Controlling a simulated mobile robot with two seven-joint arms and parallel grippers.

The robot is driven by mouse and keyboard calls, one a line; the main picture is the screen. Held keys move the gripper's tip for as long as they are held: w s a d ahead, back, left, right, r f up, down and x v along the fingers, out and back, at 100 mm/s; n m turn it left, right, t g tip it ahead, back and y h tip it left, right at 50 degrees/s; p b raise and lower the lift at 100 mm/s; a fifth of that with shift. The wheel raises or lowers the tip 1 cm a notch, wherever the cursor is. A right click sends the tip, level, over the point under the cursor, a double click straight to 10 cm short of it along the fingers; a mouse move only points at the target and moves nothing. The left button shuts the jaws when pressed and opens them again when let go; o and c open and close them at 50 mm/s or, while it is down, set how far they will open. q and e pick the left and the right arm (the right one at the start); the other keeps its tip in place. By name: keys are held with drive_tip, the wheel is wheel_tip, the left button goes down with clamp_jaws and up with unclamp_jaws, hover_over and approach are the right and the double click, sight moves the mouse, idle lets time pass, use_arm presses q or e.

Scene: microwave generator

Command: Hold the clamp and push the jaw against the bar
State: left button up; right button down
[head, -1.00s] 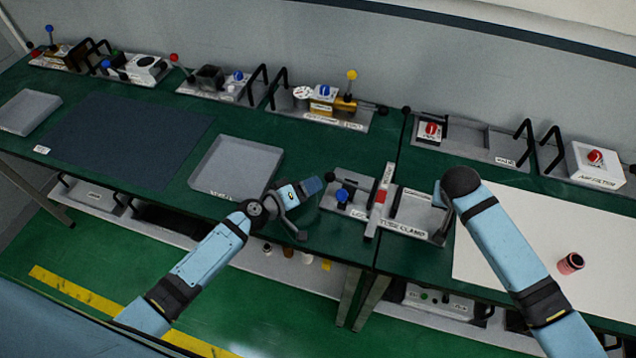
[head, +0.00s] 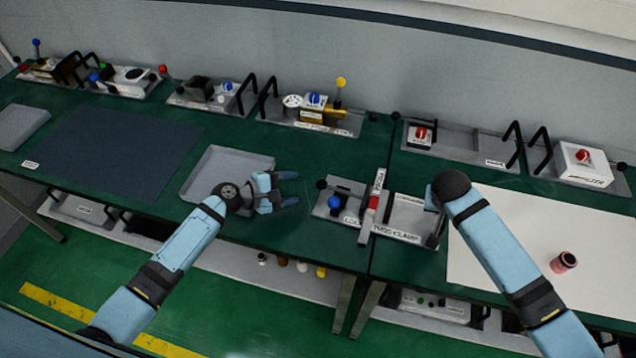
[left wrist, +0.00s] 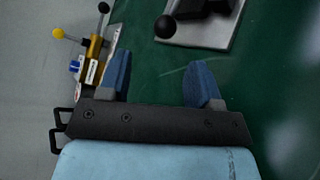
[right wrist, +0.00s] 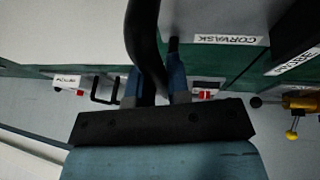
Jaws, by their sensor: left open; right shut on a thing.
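The tube clamp's grey base plate (head: 415,228) lies on the green table near its front edge. It carries a blue knob (head: 334,202) and a black ball (head: 321,184) at its left end. A grey bar with a red band (head: 374,203) lies across it. My left gripper (head: 297,188) is open and empty, just left of the black ball and pointing at it. In the left wrist view the ball (left wrist: 165,27) is ahead of the open fingers (left wrist: 158,65). My right gripper (right wrist: 157,75) is shut on the clamp's black handle (right wrist: 147,35); my arm mostly hides that grip in the head view.
A grey tray (head: 205,170) lies behind my left gripper. Fixtures with black handles, such as the one with a yellow ball (head: 341,82), line the back. A white sheet (head: 510,235) with a red cylinder (head: 563,262) covers the right. The green table between is clear.

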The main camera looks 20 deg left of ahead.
sight(317, 183)
use_arm(q)
drive_tip(key=n, duration=0.2)
drive_tip(key=a+n+g, duration=0.1)
drive_tip(key=a+r+n+g, duration=0.1)
drive_tip(key=n, duration=0.1)
drive_tip(key=shift+w+n+h, duration=0.15)
drive_tip(key=shift+n+h, duration=0.15)
drive_tip(key=shift+h, duration=0.1)
drive_tip(key=w+d+f+n, duration=0.1)
drive_tip(key=d, duration=0.1)
drive_tip(key=w+d+f+n+g, duration=0.1)
drive_tip(key=w+d+n, duration=0.1)
drive_tip(key=d, duration=0.1)
drive_tip(key=w+d+f+n, duration=0.1)
drive_tip(key=d+n, duration=0.1)
drive_tip(key=d, duration=0.1)
drive_tip(key=shift+w+d+f+g, duration=0.1)
drive_tip(key=shift+w+f+g, duration=0.2)
drive_tip(key=shift+w, duration=0.05)
